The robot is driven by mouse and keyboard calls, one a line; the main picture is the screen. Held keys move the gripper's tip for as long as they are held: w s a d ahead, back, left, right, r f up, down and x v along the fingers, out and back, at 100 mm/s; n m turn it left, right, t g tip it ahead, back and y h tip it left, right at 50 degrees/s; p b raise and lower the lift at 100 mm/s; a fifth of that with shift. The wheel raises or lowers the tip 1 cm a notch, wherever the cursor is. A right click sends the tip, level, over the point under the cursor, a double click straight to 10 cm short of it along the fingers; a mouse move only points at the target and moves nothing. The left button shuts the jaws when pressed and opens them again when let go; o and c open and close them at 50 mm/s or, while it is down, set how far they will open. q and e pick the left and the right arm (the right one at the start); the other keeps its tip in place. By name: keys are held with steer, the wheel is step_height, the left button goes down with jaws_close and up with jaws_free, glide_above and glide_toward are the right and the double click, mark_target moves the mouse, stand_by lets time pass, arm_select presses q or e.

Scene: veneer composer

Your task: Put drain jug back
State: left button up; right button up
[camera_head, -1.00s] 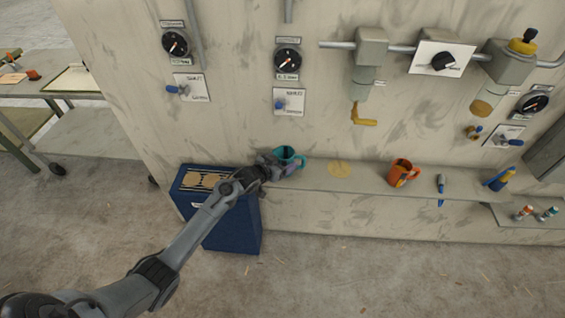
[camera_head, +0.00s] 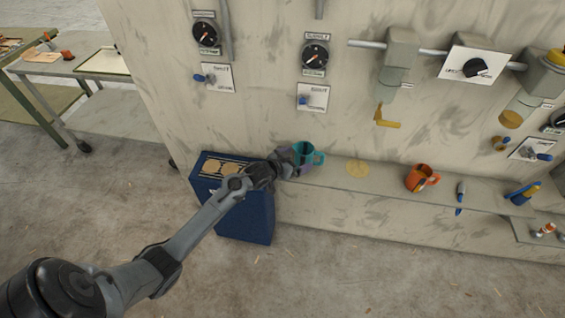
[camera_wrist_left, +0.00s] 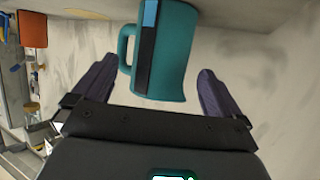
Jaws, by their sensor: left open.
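A teal jug (camera_head: 312,156) stands at the left end of the wall shelf. It also shows in the left wrist view (camera_wrist_left: 172,55), with its handle on the left and a dark strip with a blue part on its side. My left gripper (camera_head: 288,160) is at the jug. In the left wrist view its two dark fingers are apart, one on each side of the jug, with gaps between. An orange jug (camera_head: 416,179) stands further right on the shelf. I cannot tell by a label which one is the drain jug. My right gripper is not in view.
The shelf (camera_head: 385,180) has a round tan mark (camera_head: 357,169) between the jugs. A blue bin (camera_head: 246,218) stands on the floor below my left gripper. A yellow spout (camera_head: 386,119) hangs above the shelf. Blue-handled tools (camera_head: 522,193) lie at the right.

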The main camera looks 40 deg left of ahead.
arm_select(q)
steer(key=p+v, duration=0.2)
steer(key=v, duration=0.6)
steer(key=s+d+m+g, duration=0.1)
steer(key=s+d+g, duration=0.4)
steer(key=s+d, duration=0.5)
steer(key=s+d+m+g, duration=0.1)
steer(key=s+d+g, duration=0.4)
steer(key=s+d, duration=0.5)
steer(key=s, duration=0.8)
steer(key=shift+d+f, duration=0.15)
steer(key=shift+f, duration=0.1)
